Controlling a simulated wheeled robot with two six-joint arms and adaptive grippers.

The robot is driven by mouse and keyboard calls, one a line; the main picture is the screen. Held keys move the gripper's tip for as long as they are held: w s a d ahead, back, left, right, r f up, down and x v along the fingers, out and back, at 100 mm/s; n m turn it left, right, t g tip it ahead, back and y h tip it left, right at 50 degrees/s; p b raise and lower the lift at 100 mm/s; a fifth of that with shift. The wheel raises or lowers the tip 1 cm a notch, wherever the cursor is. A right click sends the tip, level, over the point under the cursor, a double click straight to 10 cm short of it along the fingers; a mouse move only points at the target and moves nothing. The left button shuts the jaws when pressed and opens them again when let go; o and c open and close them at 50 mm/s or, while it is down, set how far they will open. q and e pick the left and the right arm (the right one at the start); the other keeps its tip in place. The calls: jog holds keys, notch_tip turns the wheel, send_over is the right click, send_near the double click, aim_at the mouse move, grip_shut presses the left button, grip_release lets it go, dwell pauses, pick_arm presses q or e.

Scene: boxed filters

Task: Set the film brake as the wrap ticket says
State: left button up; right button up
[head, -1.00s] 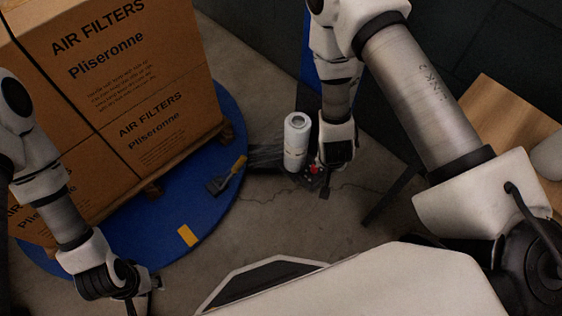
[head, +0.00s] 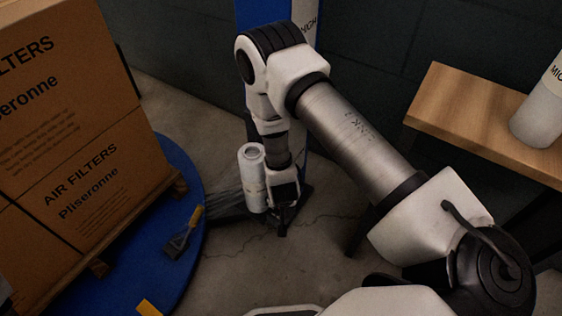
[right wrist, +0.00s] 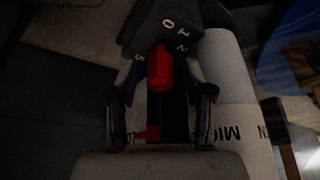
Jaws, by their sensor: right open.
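The film brake is a dark block (right wrist: 185,28) with a red lever (right wrist: 160,70) and white marks including 0, 1 and 2 in the right wrist view. Which mark the lever points to, I cannot tell. My right gripper (right wrist: 160,105) is open, with its fingers on either side of the lever's lower end; contact is unclear. In the head view my right gripper (head: 284,218) is low beside the white film roll (head: 252,178); the brake is hidden there. The roll (right wrist: 230,110) also shows in the wrist view. My left gripper is out of view. I see no readable wrap ticket.
A carton stack (head: 85,150) stands on a pallet on the blue turntable (head: 190,255). A yellow-handled tool (head: 182,240) lies on the turntable. A blue mast (head: 262,12) rises behind my right arm. A wooden table (head: 470,110) holds another white roll (head: 537,115) at right.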

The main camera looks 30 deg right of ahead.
jog(key=shift+c, duration=0.4)
grip_shut()
jog(key=shift+r, duration=0.1)
jog(key=shift+s+r+n+y+p, duration=0.1)
jog(key=shift+n+y+p, duration=0.3)
jog(key=shift+n+p, duration=0.65)
jog(key=shift+n+t+y+p, duration=0.3)
jog(key=shift+n+y+p, duration=0.1)
jog(key=shift+n+p, duration=0.65)
jog(key=shift+n+y+p, duration=0.5)
jog(key=shift+n+p, duration=0.15)
jog(key=shift+n, duration=0.55)
jog(key=shift+n+y+p, duration=0.4)
jog(key=shift+n+p, duration=0.1)
jog(key=shift+n, duration=0.6)
